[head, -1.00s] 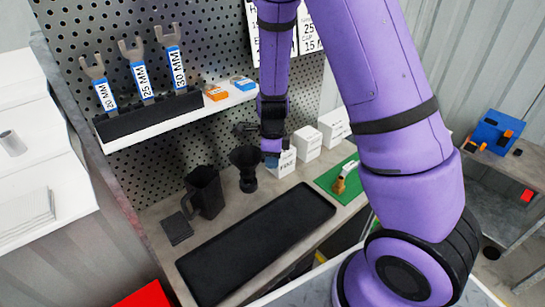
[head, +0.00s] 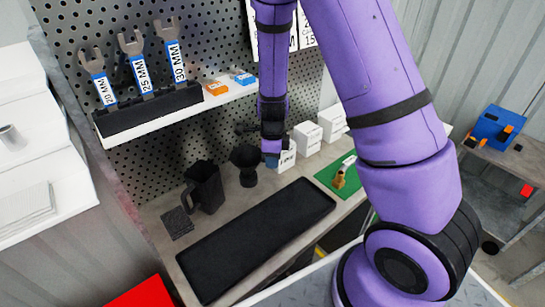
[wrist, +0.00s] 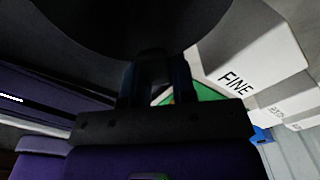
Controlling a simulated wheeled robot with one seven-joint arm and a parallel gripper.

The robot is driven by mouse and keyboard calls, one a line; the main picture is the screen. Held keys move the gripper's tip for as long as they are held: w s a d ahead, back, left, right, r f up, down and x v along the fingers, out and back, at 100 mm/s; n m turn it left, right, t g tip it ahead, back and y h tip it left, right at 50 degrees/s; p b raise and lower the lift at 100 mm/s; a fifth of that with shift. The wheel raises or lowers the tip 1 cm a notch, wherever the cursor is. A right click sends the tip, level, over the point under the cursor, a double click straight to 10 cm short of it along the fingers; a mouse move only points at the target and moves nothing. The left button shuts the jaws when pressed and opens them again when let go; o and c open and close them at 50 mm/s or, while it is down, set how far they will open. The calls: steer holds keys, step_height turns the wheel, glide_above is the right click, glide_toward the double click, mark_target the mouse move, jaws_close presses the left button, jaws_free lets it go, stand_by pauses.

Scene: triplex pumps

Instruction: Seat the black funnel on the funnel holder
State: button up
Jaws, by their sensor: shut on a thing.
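The black funnel (head: 244,156) is upright above the workbench, its wide cone at the top, in the head view. My gripper (head: 268,158) is at its right side. In the wrist view the funnel (wrist: 160,22) fills the top as a large dark round shape, and my gripper (wrist: 156,78) is shut on its near edge. A black piece (head: 248,178) shows directly under the cone. I cannot tell whether it is the funnel's spout or the funnel holder, nor whether the funnel rests on anything.
A black jug (head: 206,187) stands close left of the funnel, with a dark flat pad (head: 177,223) beyond. A long black tray (head: 258,238) lies in front. White boxes (head: 307,138) and a green mat (head: 328,179) are to the right. A pegboard (head: 222,125) rises behind.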

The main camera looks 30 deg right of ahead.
steer(key=shift+f, duration=0.4)
steer(key=o, duration=1)
step_height(320, 180, up, 7)
steer(key=shift+r, duration=0.2)
